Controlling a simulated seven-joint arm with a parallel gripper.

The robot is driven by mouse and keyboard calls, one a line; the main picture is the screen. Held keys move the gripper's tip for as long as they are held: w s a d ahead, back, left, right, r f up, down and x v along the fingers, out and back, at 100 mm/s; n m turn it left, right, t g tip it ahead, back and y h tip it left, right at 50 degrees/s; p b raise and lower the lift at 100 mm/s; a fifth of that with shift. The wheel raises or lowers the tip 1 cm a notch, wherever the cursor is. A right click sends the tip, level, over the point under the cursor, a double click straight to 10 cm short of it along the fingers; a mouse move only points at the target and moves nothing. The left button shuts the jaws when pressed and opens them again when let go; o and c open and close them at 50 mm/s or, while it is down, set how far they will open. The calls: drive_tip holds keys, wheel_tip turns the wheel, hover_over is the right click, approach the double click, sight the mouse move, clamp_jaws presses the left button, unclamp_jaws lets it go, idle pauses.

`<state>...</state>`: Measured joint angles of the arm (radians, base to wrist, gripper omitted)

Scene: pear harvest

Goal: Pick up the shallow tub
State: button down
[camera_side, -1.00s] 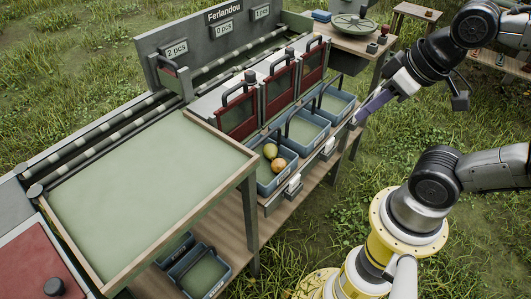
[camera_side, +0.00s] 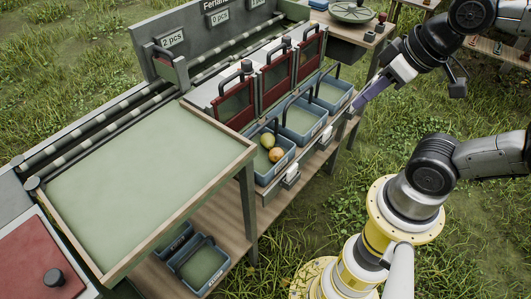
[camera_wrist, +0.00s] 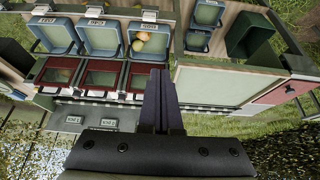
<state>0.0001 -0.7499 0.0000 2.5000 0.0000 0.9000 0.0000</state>
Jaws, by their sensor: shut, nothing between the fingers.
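Blue tubs with dark handles stand in a row along the bench front in the side view: an empty one at the right (camera_side: 331,93), an empty middle one (camera_side: 301,122) and a left one (camera_side: 275,166) holding two pears (camera_side: 269,147). Smaller blue tubs stand on the lower shelf, one in front (camera_side: 203,267). I cannot tell which is the shallow tub. My gripper (camera_side: 357,107) is shut and empty, just right of the row's right end. In the wrist view, its dark fingers (camera_wrist: 158,98) are together, and the row shows beyond, including the middle tub (camera_wrist: 103,40).
A wood-framed green tray top (camera_side: 140,180) fills the bench's left side. Red-framed gates (camera_side: 273,85) stand behind the tubs. A round-dish side table (camera_side: 352,12) is at the back right. Grass lies open in front of the bench.

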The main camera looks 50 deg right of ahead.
drive_tip(key=c, duration=0.8)
unclamp_jaws()
drive_tip(key=shift+o, duration=0.2)
